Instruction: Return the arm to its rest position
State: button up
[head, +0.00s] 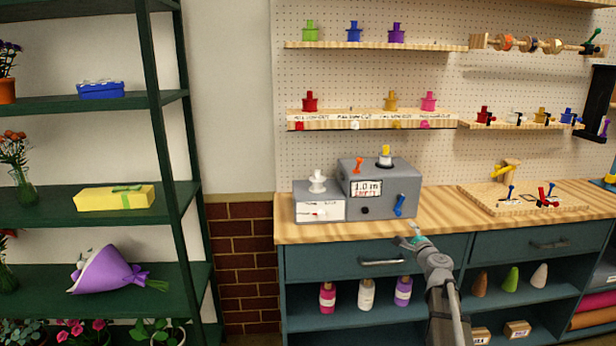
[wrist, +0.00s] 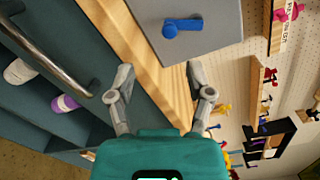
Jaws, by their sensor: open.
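My gripper (head: 413,232) is in the head view, in front of the counter's front edge and below the grey machine (head: 408,184). In the wrist view its two fingers (wrist: 160,85) are spread apart with nothing between them. Past the fingertips lie the wooden counter edge and the grey machine side (wrist: 215,50). My arm reaches up from the bottom of the head view.
The wooden counter (head: 440,216) sits over teal drawers with a metal handle (head: 381,262) near my gripper. Bottles (head: 366,294) and cones (head: 510,278) stand on the shelf below. A tool board (head: 520,203) lies at right. A dark green rack (head: 172,180) stands at left.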

jog(key=s+a+f+n+g+y, duration=0.2)
jog(key=s+a+f+n+g, duration=0.4)
jog(key=a, duration=0.4)
jog(key=s+a+f+n+g+y, duration=0.3)
jog(key=s+a+f+n, duration=0.15)
jog(key=a+n, duration=0.4)
jog(key=s+a+f+n+g+h, duration=0.35)
jog(key=s+f+g, duration=0.2)
jog(key=s, duration=0.45)
jog(key=s+d+f+n+g+h, duration=0.2)
jog(key=s+n+g+h, duration=0.15)
jog(key=s, duration=0.55)
notch_tip(320, 180, up, 14)
jog(key=p, duration=1.4)
jog(key=shift+w+r, duration=0.1)
